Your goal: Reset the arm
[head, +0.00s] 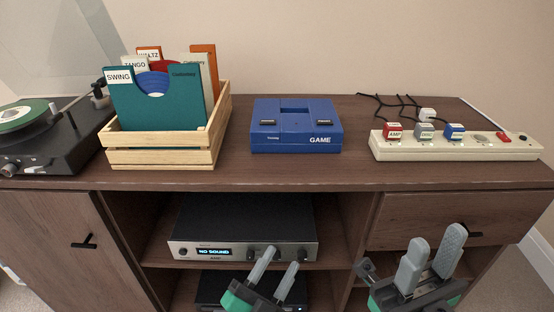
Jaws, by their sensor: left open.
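My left gripper (279,260) is low in the head view, in front of the open shelf of the cabinet. Its two grey fingers point up and stand apart, with nothing seen between them. My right gripper (435,239) is at the lower right, in front of the drawer. Its fingers also point up with a gap between them, and it looks empty. Both grippers appear below the cabinet top in the picture. Most of both arms is out of view.
On the cabinet top (300,172) stand a turntable (60,145), a wooden crate (160,157) of record sleeves, a blue game console (295,126) and a power strip (455,148) with labelled plugs. An amplifier (243,228) reading "NO SOUND" sits on the shelf behind my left gripper.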

